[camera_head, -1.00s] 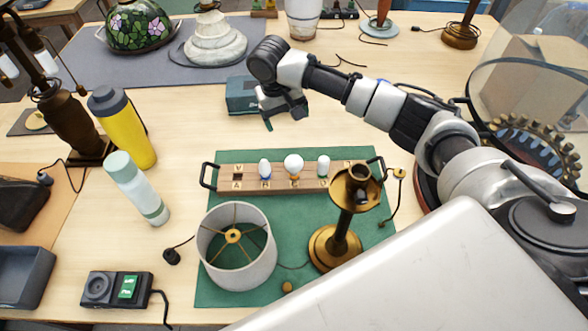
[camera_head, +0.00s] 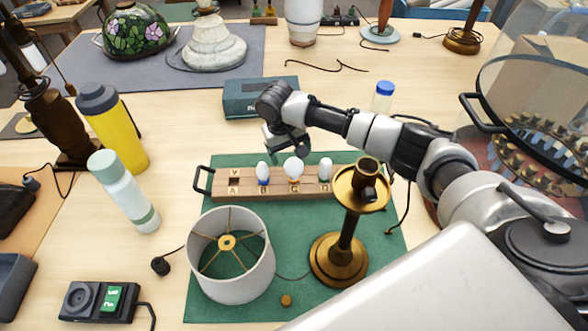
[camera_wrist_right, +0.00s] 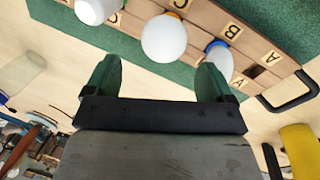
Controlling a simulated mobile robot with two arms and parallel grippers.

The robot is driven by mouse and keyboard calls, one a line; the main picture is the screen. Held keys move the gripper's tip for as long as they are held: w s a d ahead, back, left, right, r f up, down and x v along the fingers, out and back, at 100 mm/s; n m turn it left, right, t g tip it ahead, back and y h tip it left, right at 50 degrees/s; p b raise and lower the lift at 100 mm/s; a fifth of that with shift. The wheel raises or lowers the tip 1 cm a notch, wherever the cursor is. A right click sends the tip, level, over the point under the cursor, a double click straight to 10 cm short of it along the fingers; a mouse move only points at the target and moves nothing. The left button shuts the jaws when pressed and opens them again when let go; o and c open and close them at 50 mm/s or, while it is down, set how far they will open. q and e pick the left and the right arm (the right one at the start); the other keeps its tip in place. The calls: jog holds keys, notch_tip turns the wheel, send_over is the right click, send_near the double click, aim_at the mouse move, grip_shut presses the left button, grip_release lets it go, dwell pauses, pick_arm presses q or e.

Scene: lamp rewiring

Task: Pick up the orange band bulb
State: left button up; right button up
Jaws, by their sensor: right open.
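The orange band bulb (camera_head: 293,168) is a round white globe standing upright in the wooden rack (camera_head: 245,190), between two smaller bulbs. In the right wrist view the orange band bulb (camera_wrist_right: 163,38) shows its orange collar beside the letter C. A blue-banded bulb (camera_head: 263,171) stands to its left by the letter B, and a green-banded bulb (camera_head: 325,170) to its right. My right gripper (camera_head: 289,152) is open and empty, just behind and above the row. In the right wrist view its two fingers (camera_wrist_right: 156,78) are spread, with the globe beyond them, not between them. My left gripper is out of view.
A brass lamp base (camera_head: 345,235) stands in front of the rack's right end. A lampshade (camera_head: 232,260) lies on the green mat (camera_head: 300,270). A teal box (camera_head: 245,97) and a blue-capped bottle (camera_head: 382,97) are behind. Bottles stand to the left.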

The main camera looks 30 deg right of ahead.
aim_at(291, 159)
jog(key=shift+s+f+p, duration=0.1)
jog(key=shift+f+p, duration=0.2)
jog(key=shift+f, duration=0.25)
jog(key=f, duration=0.2)
jog(key=f+p, duration=0.1)
jog(key=shift+s+d+f, duration=0.2)
jog(key=shift+d+f, duration=0.05)
jog(key=shift+f, duration=0.1)
jog(key=shift+d+f, duration=0.1)
jog(key=shift+f, duration=0.35)
jog(key=c, duration=1)
